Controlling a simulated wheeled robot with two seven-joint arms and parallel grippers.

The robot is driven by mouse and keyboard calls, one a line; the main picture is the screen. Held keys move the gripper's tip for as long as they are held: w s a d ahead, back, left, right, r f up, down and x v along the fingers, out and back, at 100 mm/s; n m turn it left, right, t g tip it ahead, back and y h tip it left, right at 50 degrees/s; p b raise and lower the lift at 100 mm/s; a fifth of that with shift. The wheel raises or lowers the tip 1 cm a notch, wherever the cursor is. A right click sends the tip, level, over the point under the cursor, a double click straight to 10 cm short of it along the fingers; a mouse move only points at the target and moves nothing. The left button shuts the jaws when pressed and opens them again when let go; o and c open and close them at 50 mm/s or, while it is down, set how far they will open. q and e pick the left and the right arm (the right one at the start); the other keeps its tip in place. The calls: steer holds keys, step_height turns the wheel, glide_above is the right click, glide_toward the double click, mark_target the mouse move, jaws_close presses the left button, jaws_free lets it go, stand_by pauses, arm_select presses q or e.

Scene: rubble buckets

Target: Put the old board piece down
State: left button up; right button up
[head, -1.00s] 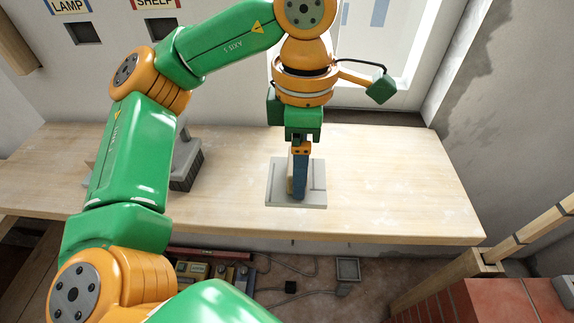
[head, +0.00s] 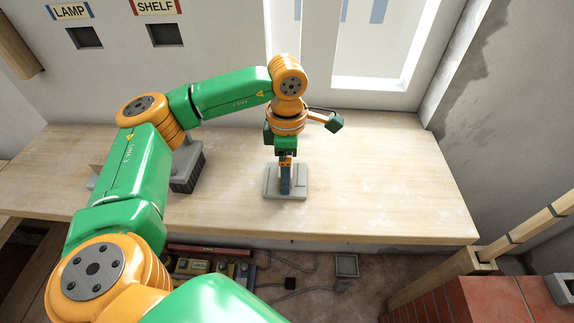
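The old board piece is a grey, flat, squarish slab (head: 300,190) with a raised part, level over the bench in the middle of the head view. My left gripper (head: 286,190) points straight down at its middle, its blue fingers closed on the raised part. The fingers and wrist hide part of the slab's centre. The slab is at or very near the bench top; I cannot tell whether it touches. My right gripper is out of view.
The pale wooden bench (head: 390,190) is clear to the right of the slab. A grey, brush-like object (head: 187,172) stands to the left, partly behind my arm. Wall slots carry LAMP (head: 71,11) and SHELF (head: 156,7) labels. Items lie on the floor below.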

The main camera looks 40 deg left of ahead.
arm_select(q)
steer(key=shift+r, duration=0.35)
step_height(320, 180, up, 6)
steer(key=shift+f+b, duration=0.15)
steer(key=shift+b, duration=0.45)
step_height(320, 180, up, 6)
steer(key=shift+s+f+p, duration=0.1)
steer(key=shift+p, duration=0.8)
